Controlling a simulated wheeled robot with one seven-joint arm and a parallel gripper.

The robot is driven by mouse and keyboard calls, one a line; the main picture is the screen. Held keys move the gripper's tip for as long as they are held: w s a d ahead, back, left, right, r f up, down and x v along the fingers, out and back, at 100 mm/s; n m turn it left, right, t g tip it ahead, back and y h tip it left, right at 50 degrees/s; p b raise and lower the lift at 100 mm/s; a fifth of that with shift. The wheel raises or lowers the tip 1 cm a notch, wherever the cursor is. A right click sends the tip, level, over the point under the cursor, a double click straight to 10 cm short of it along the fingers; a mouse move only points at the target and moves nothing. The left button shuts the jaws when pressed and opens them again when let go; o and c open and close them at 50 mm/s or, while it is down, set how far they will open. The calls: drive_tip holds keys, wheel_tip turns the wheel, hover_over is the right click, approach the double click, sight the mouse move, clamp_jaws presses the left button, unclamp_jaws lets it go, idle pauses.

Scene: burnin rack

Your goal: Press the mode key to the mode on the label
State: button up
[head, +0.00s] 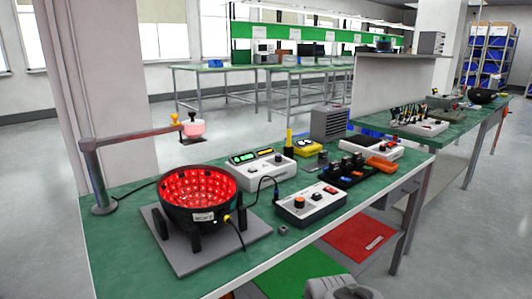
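A white control box (311,203) with an orange knob and dark and red keys on top stands near the front edge of the green bench (215,277). A black bowl (186,225) lit red inside stands on a grey plate left of it, with a small white label (203,217) on its rim; the print is too small to read. I cannot tell which key is the mode key. My gripper is not in view; only a grey part of my arm shows at the bottom edge.
A post with a jointed arm (130,140) holds a pink cup over the bench. A yellow meter (307,147), a black rack (350,170) and a grey vented box (329,123) stand at the back right. Cables run beside the bowl. A red tray (358,238) lies below the bench.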

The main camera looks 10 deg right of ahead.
clamp_jaws()
idle(1.5)
